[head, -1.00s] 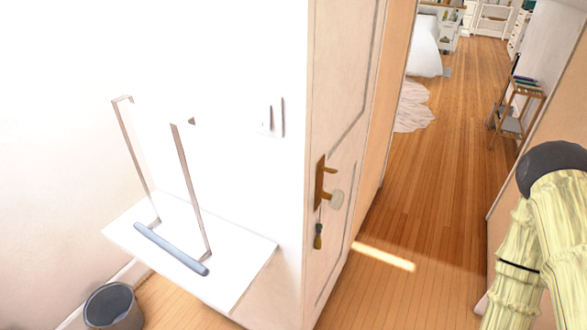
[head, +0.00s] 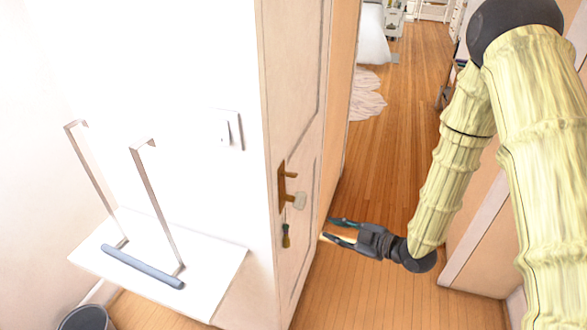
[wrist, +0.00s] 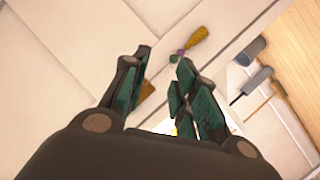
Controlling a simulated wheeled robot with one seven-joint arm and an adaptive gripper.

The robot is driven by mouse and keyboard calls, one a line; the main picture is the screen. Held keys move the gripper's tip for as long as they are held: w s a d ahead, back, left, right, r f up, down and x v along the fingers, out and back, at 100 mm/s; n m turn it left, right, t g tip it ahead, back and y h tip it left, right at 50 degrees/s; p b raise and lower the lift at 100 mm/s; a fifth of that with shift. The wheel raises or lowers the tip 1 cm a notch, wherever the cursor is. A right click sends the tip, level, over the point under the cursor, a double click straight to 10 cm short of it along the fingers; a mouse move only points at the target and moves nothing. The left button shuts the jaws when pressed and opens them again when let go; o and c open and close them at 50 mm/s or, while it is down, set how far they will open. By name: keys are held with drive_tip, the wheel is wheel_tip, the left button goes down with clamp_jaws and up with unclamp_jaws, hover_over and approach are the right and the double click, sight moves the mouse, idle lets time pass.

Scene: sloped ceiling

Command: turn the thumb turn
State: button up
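The door carries a brass lock plate with a lever handle (head: 287,178). A pale rounded knob, which looks like the thumb turn (head: 299,200), sticks out just below the lever. My gripper (head: 327,229) is open and empty, to the right of the knob and lower in the head view, with its fingers pointing left toward the door. In the wrist view my gripper (wrist: 163,60) has its two fingers apart, with a brass-coloured piece (wrist: 147,89) partly showing behind them. I cannot clearly make out the thumb turn in the wrist view.
A white shelf (head: 205,283) with a grey bar stands left. The wooden floor (head: 395,185) right of the door is clear.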

sight(297, 176)
wheel_tip(297, 176, up, 16)
drive_tip(key=w+a+n+g+y+p, duration=0.1)
drive_tip(key=a+n+g+y, duration=0.15)
drive_tip(key=n+y, duration=0.45)
drive_tip(key=w+a+p, duration=0.1)
drive_tip(key=a, duration=0.1)
drive_tip(key=w+a+n+h+p, duration=0.1)
drive_tip(key=a, duration=0.2)
drive_tip(key=w+a+n+p, duration=0.1)
drive_tip(key=a, duration=0.2)
drive_tip(key=shift+w+a+g+p, duration=0.15)
drive_tip(key=shift+g+p, duration=0.1)
drive_tip(key=shift+p, duration=0.15)
drive_tip(key=shift+w+a+f, duration=0.1)
drive_tip(key=shift+w+a, duration=0.05)
drive_tip(key=shift+a, duration=0.45)
clamp_jaws()
